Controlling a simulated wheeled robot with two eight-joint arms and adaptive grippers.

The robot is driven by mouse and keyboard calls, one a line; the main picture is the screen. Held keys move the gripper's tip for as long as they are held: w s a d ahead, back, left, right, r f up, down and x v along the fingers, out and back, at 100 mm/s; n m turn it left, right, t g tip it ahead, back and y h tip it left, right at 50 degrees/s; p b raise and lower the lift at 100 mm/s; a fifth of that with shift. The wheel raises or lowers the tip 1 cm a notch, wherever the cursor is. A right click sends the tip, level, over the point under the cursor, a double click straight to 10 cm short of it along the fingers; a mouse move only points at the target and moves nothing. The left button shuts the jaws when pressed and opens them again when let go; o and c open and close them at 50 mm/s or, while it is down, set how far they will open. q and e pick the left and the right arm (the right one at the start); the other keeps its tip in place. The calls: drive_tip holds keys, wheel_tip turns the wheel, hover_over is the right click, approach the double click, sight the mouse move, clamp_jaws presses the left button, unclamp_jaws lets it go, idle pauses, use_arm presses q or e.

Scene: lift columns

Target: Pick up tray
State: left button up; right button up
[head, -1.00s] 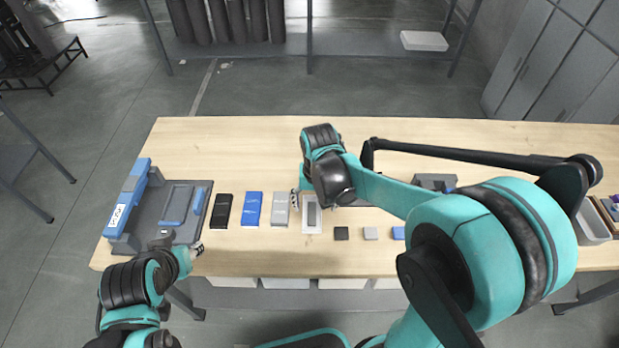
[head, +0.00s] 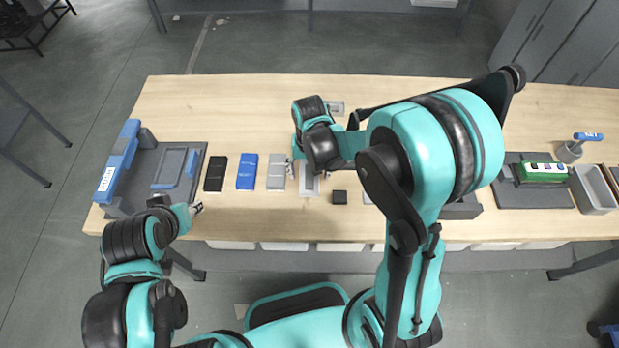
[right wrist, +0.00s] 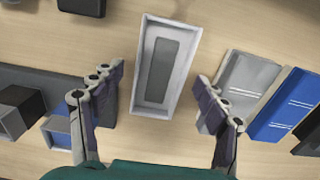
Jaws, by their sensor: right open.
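The tray (right wrist: 146,102) is a small white rectangular one with a grey inset, flat on the wooden table. It also shows in the head view (head: 309,191), partly hidden by my right arm. My right gripper (right wrist: 160,79) is open and empty, with one finger to each side of the tray in the right wrist view; I see no contact. In the head view my right gripper (head: 307,168) is over the tray, mostly covered by its own wrist. My left gripper (head: 196,209) is near the table's front left edge; its jaws are too small to read.
Left of the tray lie grey (head: 276,172), blue (head: 247,171) and black (head: 215,173) flat cases. A dark grey station (head: 150,199) with blue parts stands at the left end. A small black block (head: 340,197) lies to the right. The table's back is mostly clear.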

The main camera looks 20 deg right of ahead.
drive_tip(key=shift+c, duration=0.4)
drive_tip(key=c, duration=1.2)
drive_tip(key=shift+r, duration=0.2)
